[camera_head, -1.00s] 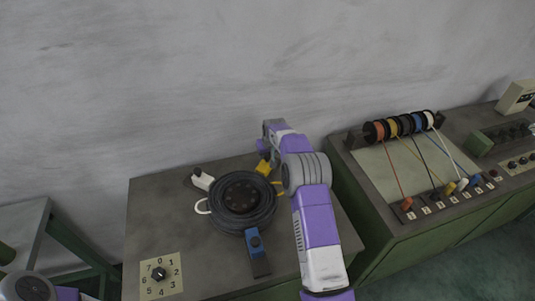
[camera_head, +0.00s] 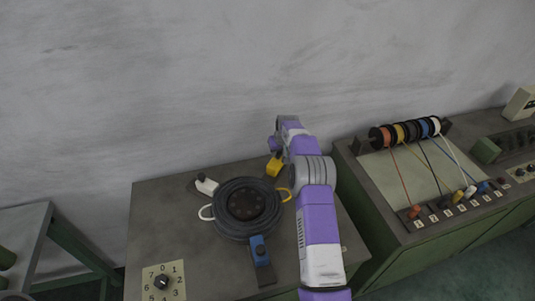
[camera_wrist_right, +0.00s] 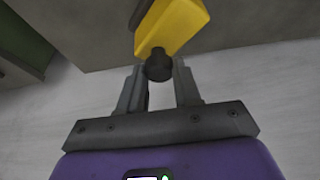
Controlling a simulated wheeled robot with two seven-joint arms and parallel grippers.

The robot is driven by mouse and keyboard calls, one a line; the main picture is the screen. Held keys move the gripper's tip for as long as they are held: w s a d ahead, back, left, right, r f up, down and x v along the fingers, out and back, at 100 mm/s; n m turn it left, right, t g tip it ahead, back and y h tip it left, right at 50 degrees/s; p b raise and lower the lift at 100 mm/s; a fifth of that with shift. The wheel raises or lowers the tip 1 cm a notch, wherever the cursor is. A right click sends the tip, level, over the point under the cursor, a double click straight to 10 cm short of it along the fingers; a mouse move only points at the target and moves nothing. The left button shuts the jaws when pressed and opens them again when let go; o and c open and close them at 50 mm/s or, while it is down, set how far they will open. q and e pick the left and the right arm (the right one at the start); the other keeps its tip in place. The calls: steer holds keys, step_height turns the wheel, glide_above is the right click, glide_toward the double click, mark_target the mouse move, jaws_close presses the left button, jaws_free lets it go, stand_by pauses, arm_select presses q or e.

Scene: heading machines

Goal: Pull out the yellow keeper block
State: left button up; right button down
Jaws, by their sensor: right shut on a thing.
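The yellow keeper block (camera_head: 274,167) is behind the black round disc (camera_head: 246,206) on the grey bench top, at its upper right edge in the head view. In the right wrist view the yellow block (camera_wrist_right: 175,24) is at the top, with a dark round knob (camera_wrist_right: 158,66) on its near end. My right gripper (camera_wrist_right: 158,76) is shut on this knob, one finger on each side. In the head view the right gripper (camera_head: 275,153) is beside the block, partly hidden by my own arm. My left gripper is not in view.
A numbered dial (camera_head: 161,282) is at the front left. A console with coloured spools (camera_head: 405,132) stands right.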

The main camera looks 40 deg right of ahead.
steer(key=shift+d+r, duration=0.15)
steer(key=shift+d, duration=0.05)
steer(key=c, duration=0.8)
jaws_free()
steer(key=shift+v, duration=3.7)
